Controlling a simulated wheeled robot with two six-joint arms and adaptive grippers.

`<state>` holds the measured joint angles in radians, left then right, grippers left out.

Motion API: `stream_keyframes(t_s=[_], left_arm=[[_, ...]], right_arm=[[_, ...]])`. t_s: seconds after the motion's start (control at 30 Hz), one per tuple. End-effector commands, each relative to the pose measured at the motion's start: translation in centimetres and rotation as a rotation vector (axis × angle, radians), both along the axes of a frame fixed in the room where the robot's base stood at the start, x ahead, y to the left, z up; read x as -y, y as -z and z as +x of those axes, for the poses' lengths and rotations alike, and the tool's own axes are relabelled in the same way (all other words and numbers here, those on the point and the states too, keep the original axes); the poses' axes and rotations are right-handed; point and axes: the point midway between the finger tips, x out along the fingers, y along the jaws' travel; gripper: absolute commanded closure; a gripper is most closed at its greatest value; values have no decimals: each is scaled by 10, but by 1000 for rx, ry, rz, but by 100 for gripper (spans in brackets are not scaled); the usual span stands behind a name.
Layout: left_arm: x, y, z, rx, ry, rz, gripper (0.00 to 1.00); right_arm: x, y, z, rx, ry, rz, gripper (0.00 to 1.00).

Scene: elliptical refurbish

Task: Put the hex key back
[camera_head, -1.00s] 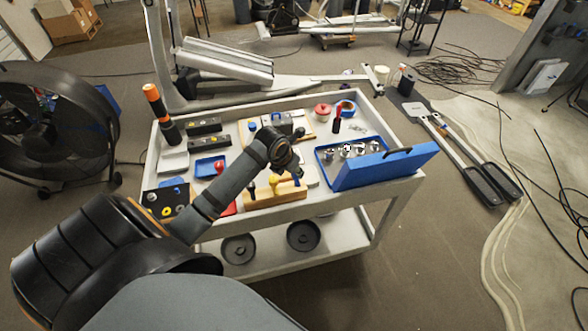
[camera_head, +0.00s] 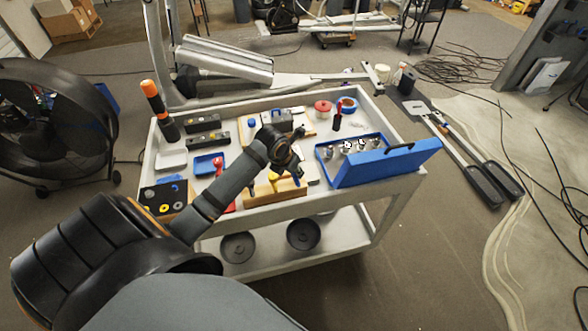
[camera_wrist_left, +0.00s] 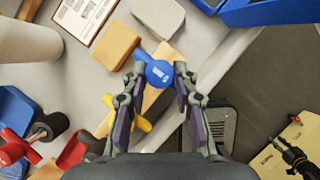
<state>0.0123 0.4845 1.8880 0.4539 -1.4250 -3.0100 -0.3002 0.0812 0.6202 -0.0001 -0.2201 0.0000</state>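My left gripper (camera_wrist_left: 158,76) is over the front of the cart, with its fingertips against both sides of a blue round handle, seemingly the hex key (camera_wrist_left: 158,73). A blue lobe sticks out past the left fingertip; the shaft is hidden beneath. In the head view the left gripper (camera_head: 293,168) is just above the right part of a wooden block (camera_head: 277,193). A yellow-handled tool (camera_head: 273,178) stands in this block and shows left of the fingers in the wrist view (camera_wrist_left: 138,122). I cannot tell whether the blue key touches the block.
An open blue socket case (camera_head: 385,166) stands right of the block. The cart's front edge (camera_head: 330,200) is close to the gripper.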

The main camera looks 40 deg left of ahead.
Motion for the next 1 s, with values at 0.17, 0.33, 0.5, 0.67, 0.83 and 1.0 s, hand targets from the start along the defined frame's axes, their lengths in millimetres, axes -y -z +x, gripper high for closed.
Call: stream_keyframes(t_s=[0.17, 0.33, 0.5, 0.67, 0.83, 1.0], left_arm=[[0, 0, 0, 0, 0, 0, 47], [0, 0, 0, 0, 0, 0, 45], [0, -2, -1, 0, 0, 0, 45], [-2, -23, -10, 2, 2, 7, 45], [-3, -64, -30, 2, 4, 12, 45], [-4, -91, -42, 2, 3, 9, 45]], right_arm=[[-1, 0, 0, 0, 0, 1, 60], [-2, 0, 0, 0, 1, 2, 60], [-1, 0, 0, 0, 1, 1, 60], [-1, 0, 0, 0, 1, 1, 60], [-1, 0, 0, 0, 1, 1, 60], [-1, 0, 0, 0, 1, 1, 60]])
